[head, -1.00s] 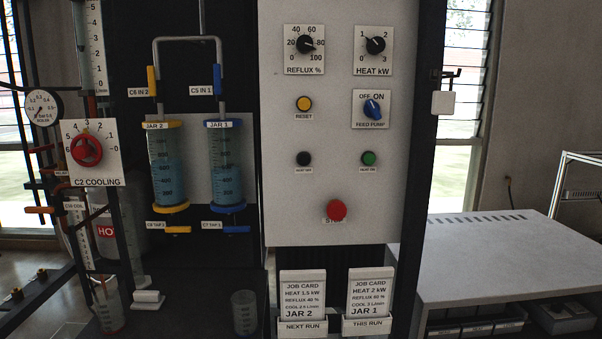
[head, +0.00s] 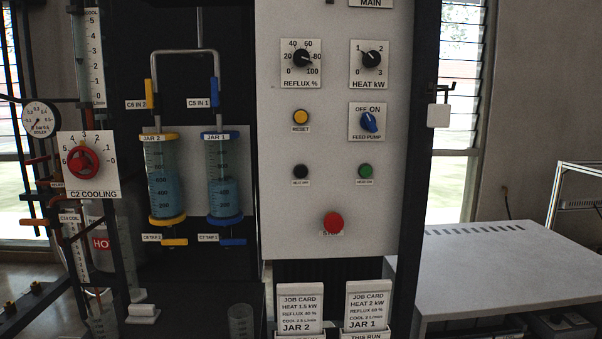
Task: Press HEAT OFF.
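A black push button (head: 300,171) sits at the lower left of the white control panel (head: 330,215) in the head view. Its small label (head: 300,182) appears to read HEAT OFF, but the print is hardly legible. A green button (head: 365,171) sits level with it on the right, with a similar small label that appears to read HEAT ON. Nothing covers either button. My gripper is not in view.
The panel also carries a red stop button (head: 333,222), a yellow reset button (head: 300,117), a blue feed pump knob (head: 369,122) and a heat dial (head: 371,59). Two job cards (head: 299,308) stand below. Jars (head: 163,180) hang left; a grey bench (head: 510,270) is right.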

